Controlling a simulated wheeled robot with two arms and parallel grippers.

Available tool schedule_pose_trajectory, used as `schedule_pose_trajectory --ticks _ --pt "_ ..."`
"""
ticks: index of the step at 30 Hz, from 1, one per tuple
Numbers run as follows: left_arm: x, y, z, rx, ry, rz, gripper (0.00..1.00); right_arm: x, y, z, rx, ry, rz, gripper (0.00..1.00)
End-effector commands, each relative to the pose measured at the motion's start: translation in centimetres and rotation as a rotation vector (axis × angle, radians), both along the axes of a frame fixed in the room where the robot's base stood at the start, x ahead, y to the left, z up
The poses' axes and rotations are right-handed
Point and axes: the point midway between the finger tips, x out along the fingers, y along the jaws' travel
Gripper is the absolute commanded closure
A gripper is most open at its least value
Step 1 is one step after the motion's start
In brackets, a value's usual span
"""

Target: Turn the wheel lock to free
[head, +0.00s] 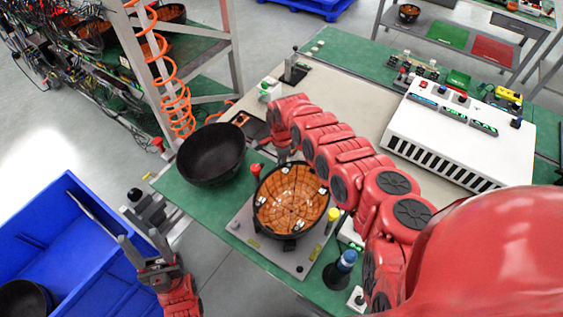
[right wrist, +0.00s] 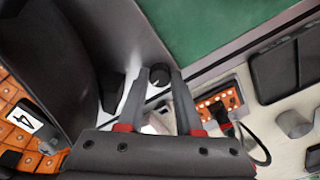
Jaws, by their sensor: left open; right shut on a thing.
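My right gripper (right wrist: 158,85) has its two fingers drawn together around a small dark round knob (right wrist: 160,75), which seems to be the wheel lock. The knob is beside a dark curved wall (right wrist: 75,65). In the head view my red right arm reaches over the bench, and its hand (head: 283,150) is behind the black bowl with an orange lining (head: 290,198); the knob is hidden there. The bowl sits on a grey plate (head: 240,231). My left gripper (head: 138,238) is open and empty at the lower left, near a blue bin.
An empty black bowl (head: 211,155) stands on the green bench left of the plate. A red knob (head: 256,170), a yellow-topped post (head: 332,215) and a blue-topped post (head: 346,260) stand close around. The blue bin (head: 50,225) is at left, a white console (head: 455,130) at right.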

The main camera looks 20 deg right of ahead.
Motion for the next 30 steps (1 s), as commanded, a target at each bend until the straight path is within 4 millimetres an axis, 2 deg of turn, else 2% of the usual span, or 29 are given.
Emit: schedule_pose_trajectory --ticks 13,30 --pt "0.0 0.0 0.2 0.0 0.0 0.0 0.5 -0.1 0.0 -0.1 0.001 0.001 0.42 1.0" --pt "0.0 0.0 -1.4 0.0 0.0 0.0 0.5 0.1 0.0 -0.1 -0.001 -0.002 0.947 1.0"
